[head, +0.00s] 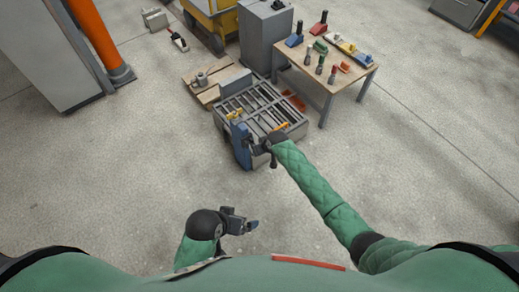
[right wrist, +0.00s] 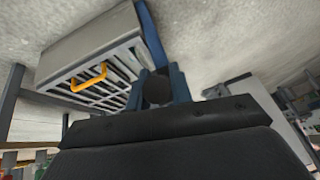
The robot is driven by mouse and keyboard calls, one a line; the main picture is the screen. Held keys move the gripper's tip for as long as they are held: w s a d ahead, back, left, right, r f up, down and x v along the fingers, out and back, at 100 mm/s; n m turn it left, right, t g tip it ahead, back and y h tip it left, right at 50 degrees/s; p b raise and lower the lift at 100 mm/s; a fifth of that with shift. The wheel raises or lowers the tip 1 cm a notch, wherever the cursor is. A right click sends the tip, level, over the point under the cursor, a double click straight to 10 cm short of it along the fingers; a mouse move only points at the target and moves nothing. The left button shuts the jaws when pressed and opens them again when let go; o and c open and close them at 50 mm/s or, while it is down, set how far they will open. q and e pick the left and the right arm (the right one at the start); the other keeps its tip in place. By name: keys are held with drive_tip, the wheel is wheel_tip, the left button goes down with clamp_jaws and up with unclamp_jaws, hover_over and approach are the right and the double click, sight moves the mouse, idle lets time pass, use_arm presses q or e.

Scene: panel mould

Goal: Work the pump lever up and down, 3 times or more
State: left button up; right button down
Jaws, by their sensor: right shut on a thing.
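The blue pump (head: 242,147) stands at the near left side of the grey panel mould (head: 290,131). My right gripper (head: 266,146) is beside the pump, shut on the pump lever, which is mostly hidden by the gripper in the head view. In the right wrist view, blue pump parts (right wrist: 180,84) and a dark round lever end (right wrist: 157,88) show just beyond my black gripper body; the fingers are not clear there. My left gripper (head: 251,225) is low over bare floor, apart from everything, and its opening is too small to judge.
The mould has a slatted top with yellow handles, one clear in the right wrist view (right wrist: 88,78). A wooden table (head: 340,75) with several tools stands behind right. A pallet (head: 205,90) lies behind left. An orange post (head: 95,40) stands far left. The near floor is clear.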

drive_tip(key=shift+w+r, duration=0.1)
drive_tip(key=shift+w, duration=0.05)
drive_tip(key=c, duration=1.3)
unclamp_jaws()
drive_tip(key=shift+o, duration=0.2)
drive_tip(key=v, duration=0.6)
drive_tip(key=shift+d+r, duration=0.15)
drive_tip(key=shift+r, duration=0.1)
drive_tip(key=shift+s+d+r, duration=0.15)
drive_tip(key=shift+s+r, duration=0.25)
drive_tip(key=shift+r, duration=0.1)
